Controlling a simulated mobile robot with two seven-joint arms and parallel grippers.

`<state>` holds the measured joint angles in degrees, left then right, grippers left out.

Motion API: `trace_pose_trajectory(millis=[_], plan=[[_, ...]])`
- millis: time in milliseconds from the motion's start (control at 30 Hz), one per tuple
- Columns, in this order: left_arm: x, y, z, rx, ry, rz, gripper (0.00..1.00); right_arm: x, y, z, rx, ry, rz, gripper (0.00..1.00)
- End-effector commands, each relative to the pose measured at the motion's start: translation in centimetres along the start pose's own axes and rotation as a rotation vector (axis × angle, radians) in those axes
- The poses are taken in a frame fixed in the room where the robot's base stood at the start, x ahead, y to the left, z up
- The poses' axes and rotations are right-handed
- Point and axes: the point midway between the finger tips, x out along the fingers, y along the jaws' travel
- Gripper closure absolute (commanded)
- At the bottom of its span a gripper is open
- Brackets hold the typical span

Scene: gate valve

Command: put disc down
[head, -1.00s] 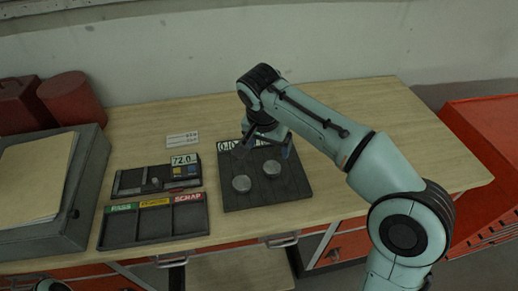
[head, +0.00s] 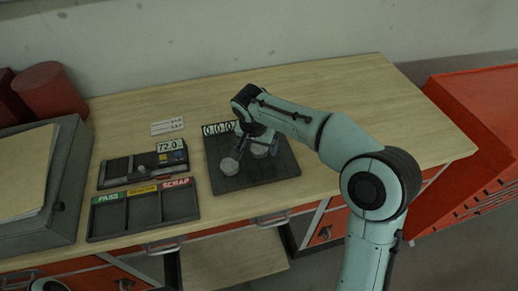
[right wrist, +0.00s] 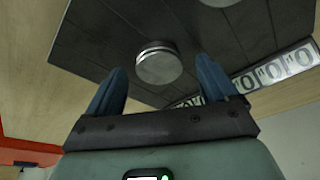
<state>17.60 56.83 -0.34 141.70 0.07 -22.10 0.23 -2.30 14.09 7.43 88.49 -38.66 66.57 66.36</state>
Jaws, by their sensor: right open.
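Two round metal discs lie on the dark grooved board: a left one (head: 229,166) and a right one (head: 259,151). My right gripper (head: 256,147) is low over the board (head: 225,184), close to the right disc and partly covering it. In the right wrist view my right gripper (right wrist: 162,84) is open, with its blue fingers apart. One disc (right wrist: 158,63) shows just beyond and between the fingertips. Another disc (right wrist: 220,2) is cut off at the top edge. I cannot tell whether a finger touches a disc. My left gripper is not in view.
A row of number plates (head: 218,129) lines the board's back edge. Left of it are a gauge unit (head: 172,146) and a tray (head: 145,210) marked PASS, a yellow label and SCRAP. A grey case (head: 62,190) stands far left. The tabletop right of the board is clear.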

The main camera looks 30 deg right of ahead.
Motion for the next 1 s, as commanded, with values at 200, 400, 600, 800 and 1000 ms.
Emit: trace_pose_trajectory(millis=[200,400,600,800,1000], plan=[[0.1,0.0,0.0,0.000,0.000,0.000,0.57,0.8,0.0,0.0,0.000,0.000,0.000,0.14],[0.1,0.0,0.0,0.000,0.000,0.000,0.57,0.8,0.0,0.0,0.000,0.000,0.000,0.43],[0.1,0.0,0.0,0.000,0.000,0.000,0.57,0.7,0.0,0.0,0.000,0.002,-0.002,0.96],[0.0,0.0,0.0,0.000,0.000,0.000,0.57,0.6,0.0,-0.1,0.000,0.002,-0.002,0.96],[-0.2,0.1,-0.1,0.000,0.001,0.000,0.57,-0.7,-0.1,-0.4,0.000,0.004,-0.004,0.96]])
